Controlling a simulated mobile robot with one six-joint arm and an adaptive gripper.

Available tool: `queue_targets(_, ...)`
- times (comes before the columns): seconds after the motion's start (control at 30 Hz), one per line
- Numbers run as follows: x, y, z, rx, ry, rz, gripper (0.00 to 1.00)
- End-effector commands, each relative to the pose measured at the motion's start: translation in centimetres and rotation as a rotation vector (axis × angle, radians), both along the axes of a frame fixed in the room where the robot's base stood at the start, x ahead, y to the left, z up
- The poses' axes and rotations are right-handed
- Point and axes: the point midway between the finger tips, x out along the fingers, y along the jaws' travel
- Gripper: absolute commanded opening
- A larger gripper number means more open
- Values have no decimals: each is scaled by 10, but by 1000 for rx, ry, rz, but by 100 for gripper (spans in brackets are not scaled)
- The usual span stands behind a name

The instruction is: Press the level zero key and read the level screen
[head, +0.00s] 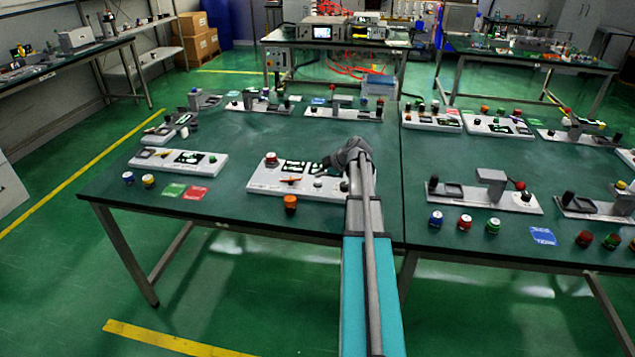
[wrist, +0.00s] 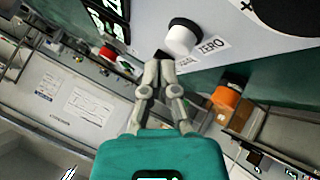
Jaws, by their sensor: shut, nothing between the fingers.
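The white generator panel (head: 262,186) lies on the green table, in front of my arm. In the wrist view, a white round key (wrist: 184,37) with a dark base stands on the panel (wrist: 215,15) beside a label (wrist: 212,47) reading "ZERO", its first word partly covered. My gripper (wrist: 160,57) is shut and empty, its fingertips just beside the key; I cannot tell whether they touch it. In the head view my gripper (head: 326,164) is over the panel's right part. A dark screen with pale green digits (wrist: 108,18) is cut off at the upper left; its reading is not legible.
An orange knob (head: 290,203) stands in front of the panel, also in the wrist view (wrist: 226,98). A red button (head: 271,159) is on the panel's left. Another white panel (head: 150,160) and green and red cards (head: 174,190) lie to the left.

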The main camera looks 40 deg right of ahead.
Motion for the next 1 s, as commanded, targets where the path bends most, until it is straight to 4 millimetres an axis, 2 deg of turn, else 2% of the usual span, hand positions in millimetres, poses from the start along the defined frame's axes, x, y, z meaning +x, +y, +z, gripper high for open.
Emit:
queue_targets(0.4, 1, 0, -9, 0, 0, 0, 0)
queue_targets(1.0, 1, 1, -10, -1, 0, 1, 0)
